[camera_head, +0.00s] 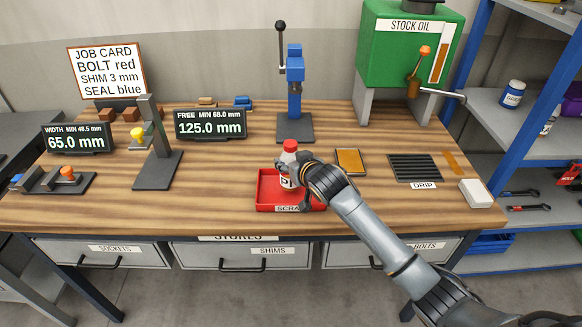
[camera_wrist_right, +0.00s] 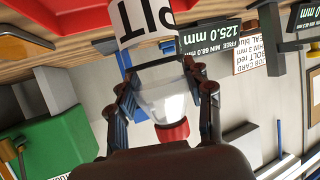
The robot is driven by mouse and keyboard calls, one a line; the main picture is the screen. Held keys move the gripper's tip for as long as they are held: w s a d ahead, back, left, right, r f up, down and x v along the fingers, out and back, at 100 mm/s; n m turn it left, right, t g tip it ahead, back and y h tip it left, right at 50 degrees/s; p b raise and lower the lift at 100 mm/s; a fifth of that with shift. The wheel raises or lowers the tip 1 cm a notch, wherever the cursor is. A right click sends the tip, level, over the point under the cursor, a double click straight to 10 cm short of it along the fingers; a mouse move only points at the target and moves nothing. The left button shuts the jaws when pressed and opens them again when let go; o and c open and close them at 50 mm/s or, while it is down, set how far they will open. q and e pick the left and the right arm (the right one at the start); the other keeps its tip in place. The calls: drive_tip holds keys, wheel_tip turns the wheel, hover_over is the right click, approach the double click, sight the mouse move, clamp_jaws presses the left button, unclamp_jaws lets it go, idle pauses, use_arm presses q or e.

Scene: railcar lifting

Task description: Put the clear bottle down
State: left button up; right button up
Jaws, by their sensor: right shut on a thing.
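The clear bottle (camera_head: 289,165) has a red cap and a white label with dark letters. It stands upright over the red SCRAP tray (camera_head: 264,189) near the front of the bench; I cannot tell whether its base touches the tray floor. My right gripper (camera_head: 299,176) is shut on the bottle from the right side. In the right wrist view the clear bottle (camera_wrist_right: 167,100) is upside down in the picture, between the two fingers of my right gripper (camera_wrist_right: 165,80). Its red cap and part of its label show. My left gripper is not in view.
A blue press (camera_head: 294,100) stands behind the tray. Left are a gauge stand (camera_head: 157,170) and a display (camera_head: 210,124). Right are an orange-brown pad (camera_head: 350,161), the DRIP grate (camera_head: 414,168), a white block (camera_head: 476,193) and the green oil tank (camera_head: 395,60). Bench left of the tray is clear.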

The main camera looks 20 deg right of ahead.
wheel_tip(320, 180, down, 2)
drive_tip(key=shift+f+p, duration=0.1)
drive_tip(key=shift+p, duration=0.25)
drive_tip(key=shift+f, duration=0.2)
drive_tip(key=shift+s, duration=0.1)
drive_tip(key=shift+f, duration=0.1)
drive_tip(key=o, duration=1.2)
drive_tip(key=shift+f, duration=0.1)
drive_tip(key=shift+c, duration=0.2)
